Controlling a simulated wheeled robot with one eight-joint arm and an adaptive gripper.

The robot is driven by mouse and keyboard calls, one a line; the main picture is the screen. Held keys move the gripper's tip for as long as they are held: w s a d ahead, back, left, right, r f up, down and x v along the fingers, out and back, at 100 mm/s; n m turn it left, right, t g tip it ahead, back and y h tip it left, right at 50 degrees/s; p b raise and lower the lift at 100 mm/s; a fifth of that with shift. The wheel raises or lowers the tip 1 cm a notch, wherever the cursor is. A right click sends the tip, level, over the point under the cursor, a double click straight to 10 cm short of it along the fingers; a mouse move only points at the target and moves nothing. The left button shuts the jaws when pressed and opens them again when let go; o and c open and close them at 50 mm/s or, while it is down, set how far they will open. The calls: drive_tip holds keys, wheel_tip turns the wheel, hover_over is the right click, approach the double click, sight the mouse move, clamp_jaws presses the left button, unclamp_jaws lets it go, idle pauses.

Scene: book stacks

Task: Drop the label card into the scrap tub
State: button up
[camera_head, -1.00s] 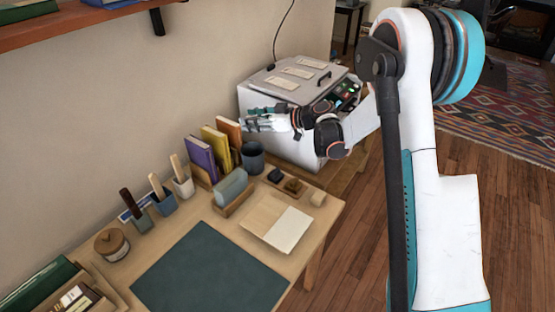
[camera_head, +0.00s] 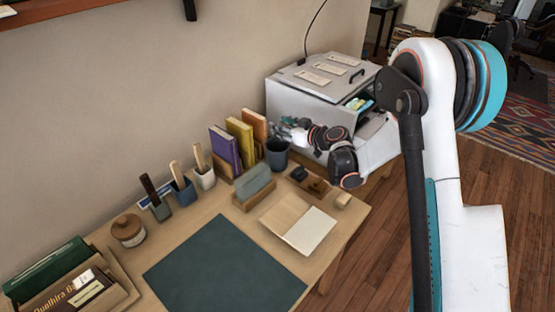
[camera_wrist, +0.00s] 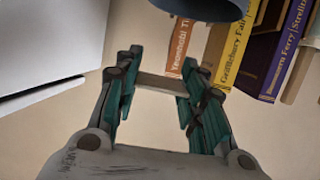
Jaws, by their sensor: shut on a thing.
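My gripper (camera_wrist: 160,92) is shut on a thin, pale tan piece, seen as a narrow band between its teal fingertips in the wrist view; it appears to be the label card (camera_wrist: 160,86). In the head view my gripper (camera_head: 283,129) is just above and behind the rim of a dark blue-grey round tub, the scrap tub (camera_head: 277,155). The card cannot be made out there. In the wrist view the tub (camera_wrist: 205,8) is cut off at the top edge, beyond the fingertips; its inside is not visible.
Upright purple, yellow and orange books (camera_head: 240,138) stand left of the tub. A grey-white box (camera_head: 315,95) stands behind my gripper. Holders with brushes (camera_head: 182,188), a notebook (camera_head: 300,223) and a dark green mat (camera_head: 225,265) lie on the desk.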

drive_tip(key=shift+f, duration=0.8)
drive_tip(key=o, duration=0.8)
drive_tip(key=shift+c, duration=0.2)
drive_tip(key=v, duration=1.2)
drive_tip(key=shift+r, duration=0.15)
